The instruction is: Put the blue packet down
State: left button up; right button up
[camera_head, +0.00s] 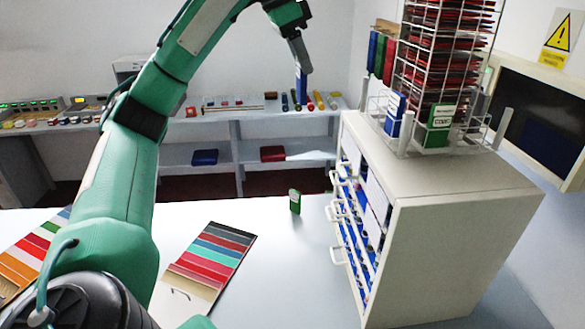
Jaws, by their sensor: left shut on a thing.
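My left arm reaches up from the lower left, and its gripper (302,66) is high in the middle of the view. It is shut on a blue packet (301,86), which hangs upright below the fingers, seen nearly edge-on. The packet appears in front of the back shelf and is held above the white counter (280,270). The fingers hide its top. My right gripper is not in view.
A small green packet (295,201) stands on the counter. Left of it lies a striped swatch card (212,258). A drawer cabinet (455,245) with protruding handles stands at the right, bearing a tall wire rack (408,72). The counter between card and cabinet is mostly clear.

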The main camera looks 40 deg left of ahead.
pick_arm(q)
jog(key=w+a+f+n+y+b, duration=0.2)
jog(key=a+f+n+b, duration=0.15)
jog(key=f, duration=0.55)
jog(key=w+a+f+n+y+b, duration=0.15)
jog(key=f+n, duration=0.35)
jog(key=f, duration=0.5)
jog(key=w+a+f+n+y+b, duration=0.1)
jog(key=w+a+f+n+b, duration=0.2)
jog(key=f, duration=0.6)
jog(key=shift+n, duration=0.45)
jog(key=shift+s+a+f+p, duration=0.2)
jog(key=shift+f+p, duration=0.35)
jog(key=shift+f, duration=2.9)
jog(key=shift+s+a+f+p, duration=0.1)
jog(key=shift+s+f+p, duration=0.35)
jog(key=shift+f, duration=3)
jog(key=shift+a+f+p, duration=0.1)
jog(key=shift+f+p, duration=0.6)
jog(key=shift+f, duration=2.75)
jog(key=shift+f, duration=0.15)
jog(key=o, duration=0.9)
jog(key=shift+o, duration=0.2)
